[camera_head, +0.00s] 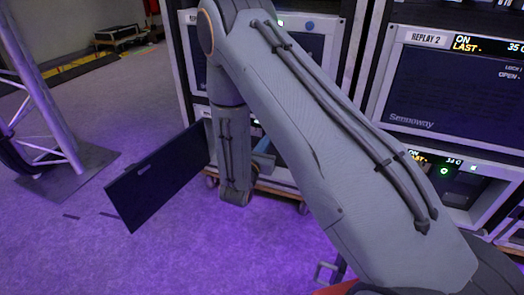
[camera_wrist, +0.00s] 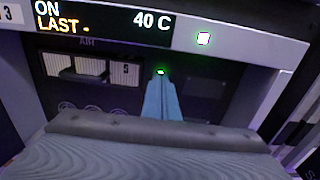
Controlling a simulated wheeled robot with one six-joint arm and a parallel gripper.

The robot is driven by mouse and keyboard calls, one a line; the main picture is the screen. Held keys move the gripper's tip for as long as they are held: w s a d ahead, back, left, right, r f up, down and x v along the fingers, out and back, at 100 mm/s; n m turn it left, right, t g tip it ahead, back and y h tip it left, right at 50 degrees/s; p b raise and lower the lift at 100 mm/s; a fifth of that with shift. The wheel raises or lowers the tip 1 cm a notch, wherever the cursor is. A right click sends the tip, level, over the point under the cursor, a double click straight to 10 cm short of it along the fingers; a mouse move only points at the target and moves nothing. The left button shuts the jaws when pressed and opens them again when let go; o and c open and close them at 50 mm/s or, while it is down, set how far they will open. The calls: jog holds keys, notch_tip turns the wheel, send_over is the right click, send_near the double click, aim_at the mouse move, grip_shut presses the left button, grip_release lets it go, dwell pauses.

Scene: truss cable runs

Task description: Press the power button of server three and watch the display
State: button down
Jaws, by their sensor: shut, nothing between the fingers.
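In the wrist view a server front fills the frame, and its cut-off label (camera_wrist: 8,14) ends in 3. Its display (camera_wrist: 100,22) reads ON, LAST with a dash, and 40 C. A green-lit button (camera_wrist: 160,71) glows in the dark recess below the display. My gripper (camera_wrist: 160,80) is shut, with its blue fingers pointing at this button and their tips just at its lower edge. I cannot tell whether they touch it. A white square light (camera_wrist: 204,38) is lit right of the display. In the head view my arm hides most of this server.
A dark panel (camera_head: 155,180) stands swung open left of my arm in the head view. A rack unit labelled REPLAY 2 (camera_head: 426,39) is at right, with another lit unit (camera_head: 444,170) below. A truss leg (camera_head: 45,100) stands at left. Open floor (camera_head: 185,255) lies in front.

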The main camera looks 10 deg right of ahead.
jog(key=shift+w+d, duration=0.2)
jog(key=shift+w, duration=0.05)
jog(key=shift+p+x, duration=0.45)
jog(key=shift+x, duration=0.5)
jog(key=shift+r, duration=0.15)
jog(key=p+v, duration=0.6)
jog(key=v, duration=0.9)
